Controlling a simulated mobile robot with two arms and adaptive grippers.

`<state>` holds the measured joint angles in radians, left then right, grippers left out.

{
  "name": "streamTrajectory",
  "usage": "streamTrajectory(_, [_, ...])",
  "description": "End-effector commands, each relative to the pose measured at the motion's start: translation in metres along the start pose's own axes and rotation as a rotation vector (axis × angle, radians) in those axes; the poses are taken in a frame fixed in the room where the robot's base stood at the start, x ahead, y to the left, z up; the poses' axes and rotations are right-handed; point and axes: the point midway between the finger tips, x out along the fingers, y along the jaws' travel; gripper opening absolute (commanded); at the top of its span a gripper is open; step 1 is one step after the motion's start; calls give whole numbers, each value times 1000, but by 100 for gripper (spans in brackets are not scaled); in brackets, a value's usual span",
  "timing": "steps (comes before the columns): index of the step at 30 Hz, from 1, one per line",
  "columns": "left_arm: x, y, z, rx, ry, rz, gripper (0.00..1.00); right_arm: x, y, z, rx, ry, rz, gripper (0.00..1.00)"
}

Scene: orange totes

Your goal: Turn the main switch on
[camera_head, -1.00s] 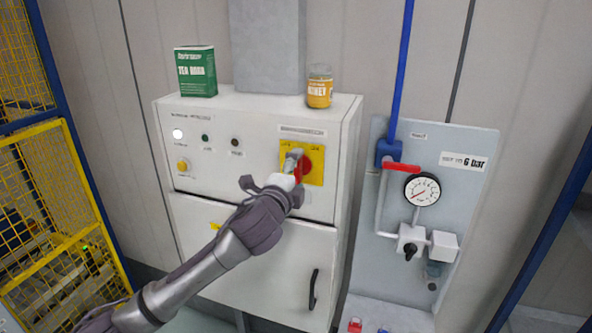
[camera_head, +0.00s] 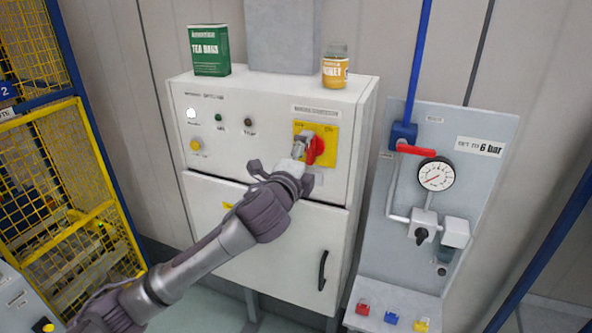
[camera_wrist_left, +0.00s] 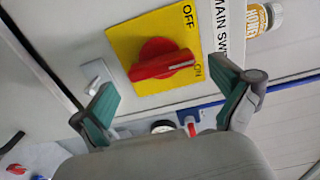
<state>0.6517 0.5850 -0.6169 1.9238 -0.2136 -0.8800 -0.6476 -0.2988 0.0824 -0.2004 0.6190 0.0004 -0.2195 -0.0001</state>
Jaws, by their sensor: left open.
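The main switch is a red rotary knob (camera_head: 317,150) on a yellow plate (camera_head: 327,133), on the front of a white cabinet. In the left wrist view the red knob (camera_wrist_left: 158,60) shows close, with "OFF" and "ON" printed on the plate (camera_wrist_left: 122,45). The end of its handle lies nearer to "ON" than to "OFF". My left gripper (camera_head: 301,145) is in front of the plate and hides part of the knob. In the left wrist view its fingers (camera_wrist_left: 168,82) are spread wide, with the knob ahead between them. No contact shows. My right gripper is not in view.
The cabinet (camera_head: 260,255) carries a green box (camera_head: 209,50) and a honey jar (camera_head: 335,68) on top. A gauge panel (camera_head: 470,200) with a red-handled valve (camera_head: 415,150) stands to the right. A yellow mesh fence (camera_head: 60,180) is at the left.

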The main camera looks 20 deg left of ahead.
Motion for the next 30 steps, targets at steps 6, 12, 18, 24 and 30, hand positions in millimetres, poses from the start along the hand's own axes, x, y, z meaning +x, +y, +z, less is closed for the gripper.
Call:
streamTrajectory(6, [-49, 1, 0, 2, 2, 2, 100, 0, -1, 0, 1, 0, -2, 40])
streamTrajectory(12, [-83, 1, 0, 2, 0, 0, 100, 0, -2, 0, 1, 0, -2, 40])
streamTrajectory(18, [-97, 0, 0, 2, -1, 1, 100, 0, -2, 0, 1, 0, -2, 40])
streamTrajectory(24, [-98, 0, 0, 1, -1, 0, 100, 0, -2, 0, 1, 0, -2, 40])
streamTrajectory(30, [-97, 0, 0, 1, -1, 0, 100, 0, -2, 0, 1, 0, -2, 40])
